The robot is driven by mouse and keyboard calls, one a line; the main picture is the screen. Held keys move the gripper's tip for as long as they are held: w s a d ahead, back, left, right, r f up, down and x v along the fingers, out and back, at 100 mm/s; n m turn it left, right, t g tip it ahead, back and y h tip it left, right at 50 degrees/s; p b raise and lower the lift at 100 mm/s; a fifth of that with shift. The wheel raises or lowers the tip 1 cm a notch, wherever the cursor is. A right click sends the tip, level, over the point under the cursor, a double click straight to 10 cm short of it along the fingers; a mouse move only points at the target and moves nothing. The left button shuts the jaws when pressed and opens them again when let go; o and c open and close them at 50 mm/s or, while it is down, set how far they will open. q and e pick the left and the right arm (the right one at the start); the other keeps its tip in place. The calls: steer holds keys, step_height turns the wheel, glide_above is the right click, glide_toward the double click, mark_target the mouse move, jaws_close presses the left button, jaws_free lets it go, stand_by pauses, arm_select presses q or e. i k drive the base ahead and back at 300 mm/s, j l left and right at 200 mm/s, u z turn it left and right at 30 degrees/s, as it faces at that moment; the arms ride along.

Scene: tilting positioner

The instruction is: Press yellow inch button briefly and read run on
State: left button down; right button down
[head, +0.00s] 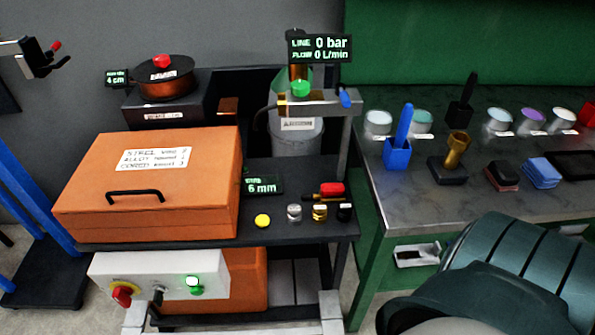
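A round yellow button (262,220) sits on the front part of the dark bench top (285,178), right of the orange box. It is uncovered, and nothing touches it. A small dark display (262,186) behind it reads 6 mm; its small upper line is too blurred to read. Another small display (117,78) at the upper left, beside a wire spool (166,82) with a red knob, reads 4 cm. Neither of my grippers is in view.
An orange lidded box (205,190) fills the bench's left part. Small fittings and a red-handled valve (331,190) stand right of the button. A gas display (320,48) reads 0 bar, 0 L/min. A ribbed teal body (520,265) blocks the lower right.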

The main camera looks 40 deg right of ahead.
mark_target(262, 221)
steer(key=i+l, duration=0.1)
steer(key=l, duration=1.45)
steer(key=i, duration=0.05)
